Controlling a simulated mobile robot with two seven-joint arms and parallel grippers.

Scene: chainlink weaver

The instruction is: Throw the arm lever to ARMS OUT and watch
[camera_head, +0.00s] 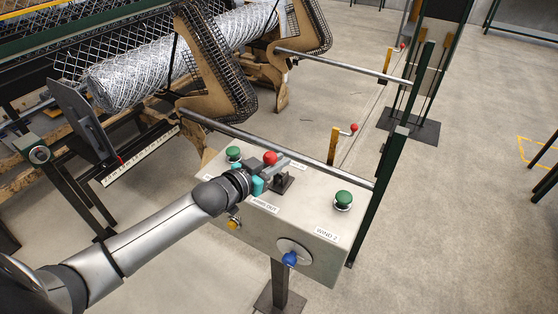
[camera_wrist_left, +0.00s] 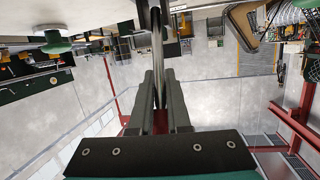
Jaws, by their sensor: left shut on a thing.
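The arm lever shows as a red ball knob (camera_head: 270,158) on top of the grey control box (camera_head: 225,180). My left gripper (camera_head: 274,174) reaches over the box from the left and its fingers are shut at the lever. In the left wrist view a shiny metal rod (camera_wrist_left: 157,45) runs between the two dark fingers (camera_wrist_left: 160,92), with a bit of red low between them. An ARMS OUT label (camera_head: 263,204) is on the near side of the box top. My gripper hides much of the lever and its base, so its exact throw is unclear. My right gripper is not in view.
The box also carries green buttons (camera_head: 343,200), a blue knob (camera_head: 290,258), a yellow button (camera_head: 234,224) and a WIND 2 label (camera_head: 326,235). A rail (camera_head: 270,150) runs behind it. Brown machine arms (camera_head: 215,65) stand beside a wire mesh roll (camera_head: 150,70). Floor right of the box is open.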

